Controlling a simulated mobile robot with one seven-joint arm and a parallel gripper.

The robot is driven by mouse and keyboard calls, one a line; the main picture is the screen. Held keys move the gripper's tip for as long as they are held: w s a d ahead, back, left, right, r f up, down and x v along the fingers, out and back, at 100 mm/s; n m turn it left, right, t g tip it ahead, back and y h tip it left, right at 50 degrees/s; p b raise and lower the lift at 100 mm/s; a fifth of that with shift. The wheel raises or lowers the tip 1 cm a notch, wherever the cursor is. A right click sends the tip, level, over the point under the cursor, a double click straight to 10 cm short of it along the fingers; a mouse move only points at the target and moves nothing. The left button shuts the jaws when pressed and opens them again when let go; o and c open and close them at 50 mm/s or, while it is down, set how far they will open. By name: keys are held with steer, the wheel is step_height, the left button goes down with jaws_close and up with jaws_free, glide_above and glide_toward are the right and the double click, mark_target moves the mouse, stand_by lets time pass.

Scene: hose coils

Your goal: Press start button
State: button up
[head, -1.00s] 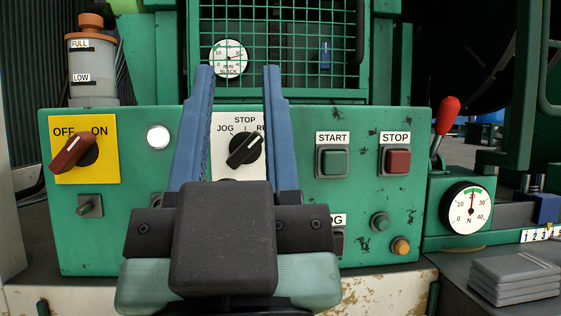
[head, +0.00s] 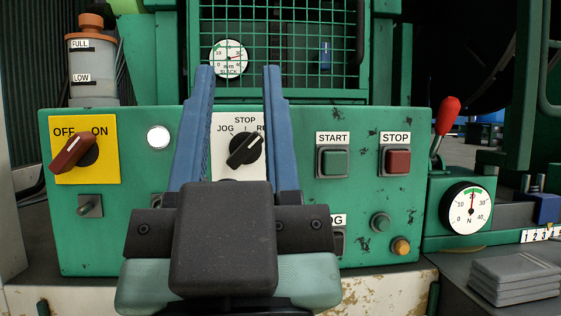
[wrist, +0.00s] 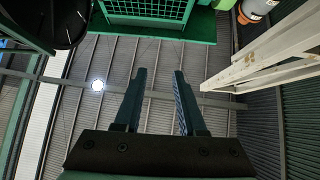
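The START button (head: 335,162) is a green square button on the green control panel (head: 300,190), under a white START label. The red STOP button (head: 397,161) is to its right. My gripper (head: 238,72) points upward in front of the panel, left of the START button and apart from it. Its two blue fingers are spread with nothing between them. They also show apart and empty in the wrist view (wrist: 158,75). The mode selector knob (head: 245,149) shows between the fingers, its pointer turned toward the upper right. My gripper's body hides the lower middle of the panel.
A red rotary switch (head: 74,152) on a yellow OFF/ON plate is at the left. A red-knobbed lever (head: 446,118) and a round N gauge (head: 467,207) stand at the right. Grey plates (head: 515,275) are stacked at lower right. A green mesh guard (head: 300,40) is above the panel.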

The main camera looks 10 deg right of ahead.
steer(key=shift+c, duration=0.2)
steer(key=shift+w+r+p, duration=0.1)
steer(key=shift+w+p, duration=0.1)
steer(key=shift+p, duration=0.2)
steer(key=c, duration=0.5)
steer(key=shift+w+d+g+p, duration=0.2)
steer(key=shift+w+g+p, duration=0.1)
steer(key=shift+p, duration=0.2)
jaws_close()
steer(key=w+d+f+m+g+y+p, duration=0.1)
steer(key=w+d+f+m+g+p, duration=0.45)
steer(key=p, duration=1.15)
steer(key=s+d+f+m+g+p, duration=0.1)
steer(key=s+d+m+p, duration=0.1)
steer(key=s+m+p, duration=0.2)
steer(key=s+d+m+g+h+p, duration=0.1)
steer(key=s+d+m+g+p, duration=0.1)
steer(key=m+p, duration=0.6)
steer(key=shift+s+d+f+p, duration=0.35)
steer(key=shift+s+d+p, duration=0.45)
steer(key=shift+p, duration=0.85)
steer(key=shift+m, duration=0.25)
